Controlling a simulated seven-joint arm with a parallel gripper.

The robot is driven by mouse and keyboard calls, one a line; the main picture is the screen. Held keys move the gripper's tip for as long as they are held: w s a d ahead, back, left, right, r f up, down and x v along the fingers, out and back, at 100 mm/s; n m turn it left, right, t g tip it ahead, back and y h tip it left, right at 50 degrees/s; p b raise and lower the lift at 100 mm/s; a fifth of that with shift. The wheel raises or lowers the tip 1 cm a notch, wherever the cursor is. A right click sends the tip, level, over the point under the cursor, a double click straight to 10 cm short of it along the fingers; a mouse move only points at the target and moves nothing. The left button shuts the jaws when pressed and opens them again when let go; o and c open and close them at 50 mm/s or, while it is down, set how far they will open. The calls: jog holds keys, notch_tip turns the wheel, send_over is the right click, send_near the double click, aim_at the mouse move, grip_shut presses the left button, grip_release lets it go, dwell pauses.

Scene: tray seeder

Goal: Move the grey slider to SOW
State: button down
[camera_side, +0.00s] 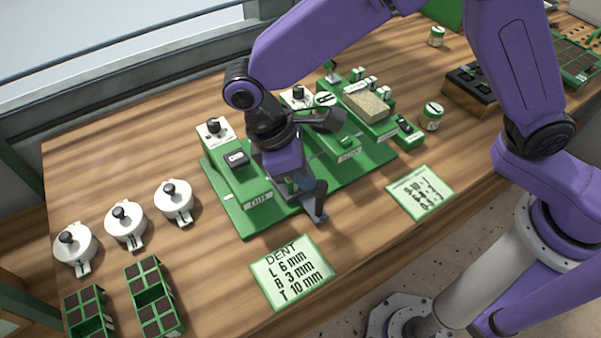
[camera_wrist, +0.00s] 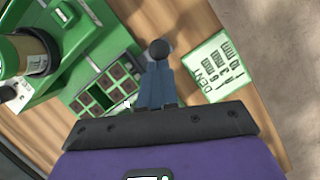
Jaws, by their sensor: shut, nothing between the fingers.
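The green seeder (camera_side: 240,214) stands on the wooden table, with several raised stations and white labels. My gripper (camera_side: 315,208) is shut and empty, pointing down at the seeder's front edge. In the wrist view my gripper (camera_wrist: 158,68) has its blue-grey fingers together. A dark round knob (camera_wrist: 160,48) shows just beyond the fingertips; I cannot tell whether they touch. I cannot make out the grey slider for certain or read a SOW mark; my gripper and wrist hide part of the seeder's middle. The seeder also shows in the wrist view (camera_wrist: 97,38).
A DENT card (camera_side: 292,270) lies in front of the seeder, and a second card (camera_side: 420,192) lies to its right. White lidded pots (camera_side: 126,226) and green cell trays (camera_side: 155,296) stand at the left. Bare table lies between the pots and the seeder.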

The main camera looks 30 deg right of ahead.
jog(key=d, duration=0.9)
jog(key=shift+d, duration=0.3)
jog(key=shift+a, duration=0.15)
